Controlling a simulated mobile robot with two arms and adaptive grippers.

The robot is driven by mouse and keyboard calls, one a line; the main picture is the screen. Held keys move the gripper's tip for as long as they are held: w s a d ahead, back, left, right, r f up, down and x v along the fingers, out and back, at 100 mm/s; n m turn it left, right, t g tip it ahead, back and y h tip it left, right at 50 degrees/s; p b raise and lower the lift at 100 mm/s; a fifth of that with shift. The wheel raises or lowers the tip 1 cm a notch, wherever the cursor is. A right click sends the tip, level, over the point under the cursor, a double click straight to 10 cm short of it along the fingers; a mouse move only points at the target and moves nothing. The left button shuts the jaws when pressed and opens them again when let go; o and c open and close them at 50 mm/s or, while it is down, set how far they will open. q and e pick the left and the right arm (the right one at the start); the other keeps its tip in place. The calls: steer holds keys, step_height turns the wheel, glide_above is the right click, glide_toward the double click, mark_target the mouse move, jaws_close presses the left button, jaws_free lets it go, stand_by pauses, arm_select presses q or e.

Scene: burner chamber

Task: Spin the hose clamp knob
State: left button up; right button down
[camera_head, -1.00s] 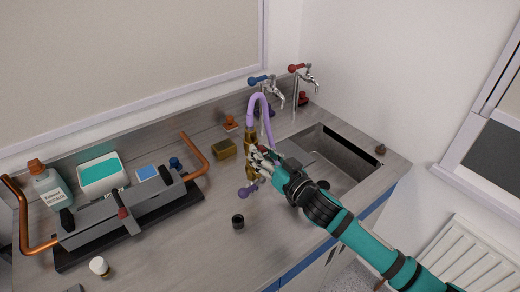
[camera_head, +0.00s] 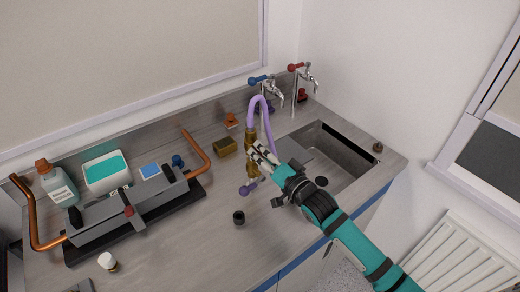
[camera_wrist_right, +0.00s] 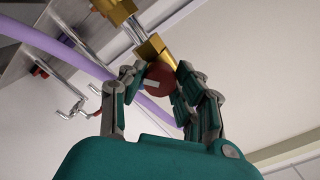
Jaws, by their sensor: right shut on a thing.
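A brass fitting (camera_head: 250,138) stands on the counter left of the sink, with a purple hose (camera_head: 258,99) arching from its top. A purple knob (camera_head: 244,190) sticks out low at its front. My right gripper (camera_head: 258,157) reaches in from the right to the fitting. In the right wrist view, the gripper (camera_wrist_right: 157,80) is shut on a round red knob (camera_wrist_right: 157,79) with a pale mark on its face. The knob sits against the brass part (camera_wrist_right: 149,49), and the fingers partly cover its sides. In the head view the fingers hide this knob. My left gripper is not in view.
The sink (camera_head: 328,157) lies right of the fitting, with blue-handled (camera_head: 258,80) and red-handled (camera_head: 303,76) taps behind it. Bare counter lies in front.

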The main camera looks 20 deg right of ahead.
steer(key=shift+r+m+p, duration=0.15)
steer(key=shift+m+p, duration=0.6)
steer(key=shift+m, duration=0.25)
steer(key=shift+m+p, duration=0.4)
steer(key=shift+m, duration=1.5)
steer(key=shift+f+m, duration=0.2)
steer(key=shift+m, duration=0.9)
steer(key=m+p, duration=0.1)
steer(key=m, duration=0.7)
